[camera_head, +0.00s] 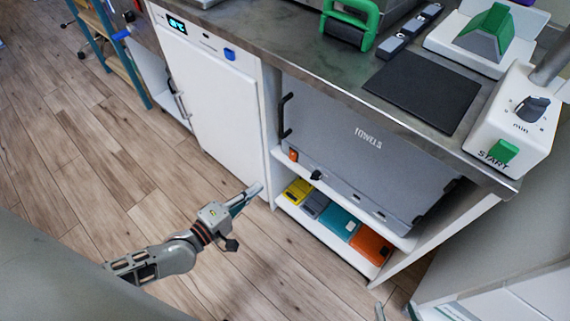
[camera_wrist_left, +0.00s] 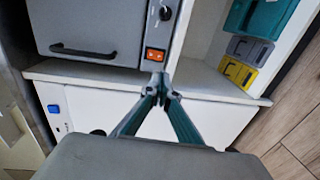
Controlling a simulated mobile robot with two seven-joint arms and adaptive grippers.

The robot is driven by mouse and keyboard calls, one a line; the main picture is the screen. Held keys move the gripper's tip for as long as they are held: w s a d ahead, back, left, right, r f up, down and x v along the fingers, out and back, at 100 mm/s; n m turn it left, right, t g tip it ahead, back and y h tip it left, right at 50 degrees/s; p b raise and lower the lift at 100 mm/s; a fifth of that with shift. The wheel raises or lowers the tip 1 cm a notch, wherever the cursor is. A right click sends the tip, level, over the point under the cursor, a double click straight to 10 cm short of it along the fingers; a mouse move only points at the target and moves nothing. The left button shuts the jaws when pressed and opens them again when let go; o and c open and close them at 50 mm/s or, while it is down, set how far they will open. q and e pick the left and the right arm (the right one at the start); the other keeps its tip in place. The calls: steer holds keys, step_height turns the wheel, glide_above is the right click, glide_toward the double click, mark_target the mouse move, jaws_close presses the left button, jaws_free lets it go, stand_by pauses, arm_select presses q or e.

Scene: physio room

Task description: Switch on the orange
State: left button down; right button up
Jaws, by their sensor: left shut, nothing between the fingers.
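A small orange rocker switch (camera_head: 293,155) sits on the lower left of the grey front marked TOWELS (camera_head: 365,140), beside a black knob (camera_head: 316,175). In the left wrist view the orange switch (camera_wrist_left: 154,55) shows just beyond the fingertips, with the knob (camera_wrist_left: 166,13) near it. My left gripper (camera_head: 256,189) is shut and empty, pointing towards the cabinet, left of and below the switch. Its fingertips (camera_wrist_left: 163,86) look close to the switch in the wrist view, with a gap visible. A grey tip at the bottom edge (camera_head: 380,312) may be my right gripper; its fingers do not show clearly.
The lower shelf holds yellow (camera_head: 298,191), grey (camera_head: 315,204), teal (camera_head: 339,223) and orange (camera_head: 371,246) cases. A white appliance (camera_head: 210,100) with a blue switch (camera_head: 229,54) stands left. The worktop (camera_head: 290,55) overhangs the cabinet. The wooden floor at left is mostly clear.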

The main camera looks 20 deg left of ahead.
mark_target(292, 160)
arm_select(q)
steer(key=b+x, duration=0.1)
steer(key=x, duration=0.5)
steer(key=b+x, duration=0.1)
steer(key=x, duration=0.4)
steer(key=shift+w+d+f, duration=0.15)
steer(key=shift+w+f, duration=0.1)
steer(key=shift+w, duration=0.05)
steer(key=shift+w+d, duration=0.2)
steer(key=shift+w, duration=0.45)
steer(key=shift+r, duration=0.1)
arm_select(e)
steer(key=shift+w+a+r+m+t+y, duration=0.2)
steer(key=shift+w+a+r, duration=0.2)
steer(key=shift+a+r, duration=0.15)
steer(key=shift+w+a+r+m+t+y, duration=0.1)
steer(key=shift+w+a+r+m+y, duration=0.1)
steer(key=shift+w+a+r, duration=0.3)
steer(key=shift+s+f, duration=0.2)
steer(key=shift+s, duration=0.1)
arm_select(q)
steer(key=shift+w+d, duration=0.1)
steer(key=shift+w, duration=0.2)
arm_select(e)
steer(key=shift+f, duration=0.1)
arm_select(q)
steer(key=shift+f, duration=0.2)
